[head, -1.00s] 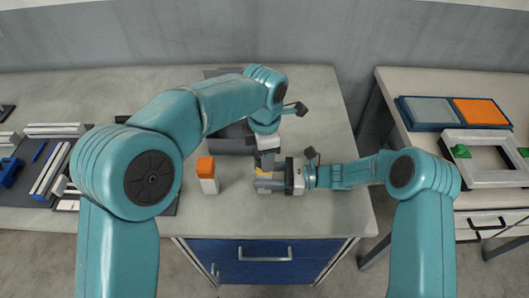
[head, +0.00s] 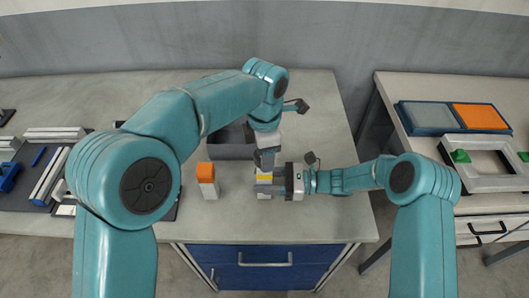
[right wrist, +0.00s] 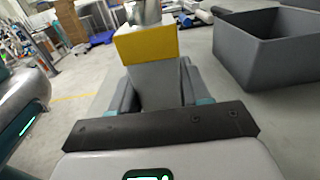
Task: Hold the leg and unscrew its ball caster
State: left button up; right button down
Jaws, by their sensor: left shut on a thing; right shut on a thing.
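The leg (head: 264,194) is a pale grey block with a yellow band near its top, standing upright; it also shows in the right wrist view (right wrist: 155,84). My right gripper (head: 274,186) is shut on the leg from the right, below the yellow band. A silvery ball caster (right wrist: 145,12) sits above the band, cut off by the top edge of the right wrist view. My left gripper (head: 265,168) comes down from above and is shut on the caster. Its fingers hide the caster in the head view.
An orange-topped white block (head: 206,180) stands just left of the leg. An open grey bin (head: 230,151) stands behind it. At the left lies a dark mat with rails and a blue part (head: 8,176). A side table at the right holds a tray (head: 428,118) and a frame (head: 473,178).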

pick_arm(q)
jog(key=shift+r, duration=1.95)
pick_arm(e)
jog(key=shift+c, duration=2.3)
grip_release()
